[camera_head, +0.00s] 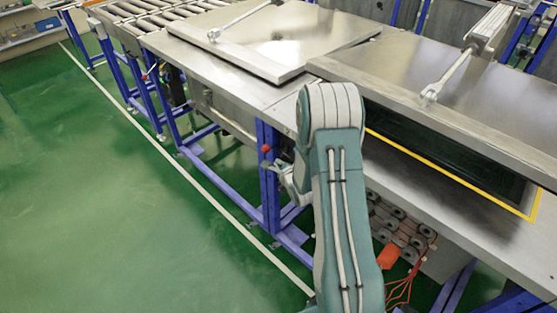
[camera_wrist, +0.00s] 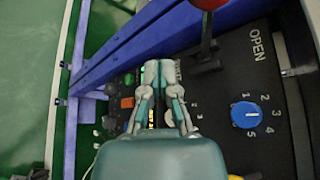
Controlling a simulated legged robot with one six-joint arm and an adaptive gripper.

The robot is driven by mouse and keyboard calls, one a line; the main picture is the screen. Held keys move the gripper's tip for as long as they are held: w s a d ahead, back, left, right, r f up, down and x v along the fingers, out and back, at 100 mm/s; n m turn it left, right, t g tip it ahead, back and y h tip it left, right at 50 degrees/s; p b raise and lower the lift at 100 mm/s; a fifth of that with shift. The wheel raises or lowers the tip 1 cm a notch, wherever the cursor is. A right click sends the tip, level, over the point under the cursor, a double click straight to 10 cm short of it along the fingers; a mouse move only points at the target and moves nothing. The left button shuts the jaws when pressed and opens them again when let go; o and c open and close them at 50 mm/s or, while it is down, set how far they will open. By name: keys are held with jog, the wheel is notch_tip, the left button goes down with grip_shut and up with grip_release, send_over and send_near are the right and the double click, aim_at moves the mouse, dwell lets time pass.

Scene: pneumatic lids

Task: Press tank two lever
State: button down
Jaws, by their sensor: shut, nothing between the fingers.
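A lever with a red ball knob (camera_head: 266,148) stands at the front side of the bench, beside a blue post. In the wrist view a red ball knob on a dark lever (camera_wrist: 207,45) shows at the top, right of my fingers. I cannot tell from any label which tank it belongs to. My gripper (camera_wrist: 162,66) is shut and empty, its fingertips over a dark control panel, apart from the lever. In the head view my gripper (camera_head: 284,182) is partly hidden by my arm, just below and right of the red knob.
A blue dial (camera_wrist: 247,115) numbered 1 to 5 sits below the word OPEN. Buttons (camera_wrist: 127,102) lie left of my fingers. The left tank lid (camera_head: 270,45) lies closed; the right lid (camera_head: 440,100) is raised above a yellow-edged opening. Green floor at left is clear.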

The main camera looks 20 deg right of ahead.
jog(key=r+v, duration=0.1)
jog(key=v, duration=0.8)
jog(key=shift+w+d+r, duration=0.3)
jog(key=shift+r, duration=0.05)
jog(key=s+a+r+n+g+h, duration=0.1)
jog(key=s+a+r+n+g, duration=0.15)
jog(key=r+n, duration=0.45)
jog(key=s+a+r+n+g, duration=0.2)
jog(key=a+r+n, duration=0.3)
jog(key=r, duration=0.4)
jog(key=s+a+r+n+g+y, duration=0.1)
jog(key=s+a+r+n+g, duration=0.1)
jog(key=s+a+r+n, duration=0.2)
jog(key=s+a+r+n+g, duration=0.2)
jog(key=s+a+r+n, duration=0.2)
jog(key=s+n, duration=0.6)
jog(key=s+a, duration=0.1)
jog(key=s, duration=0.5)
jog(key=shift+s+r+y, duration=0.2)
jog(key=shift+s+y, duration=0.1)
jog(key=shift+y, duration=0.1)
jog(key=shift+d, duration=0.1)
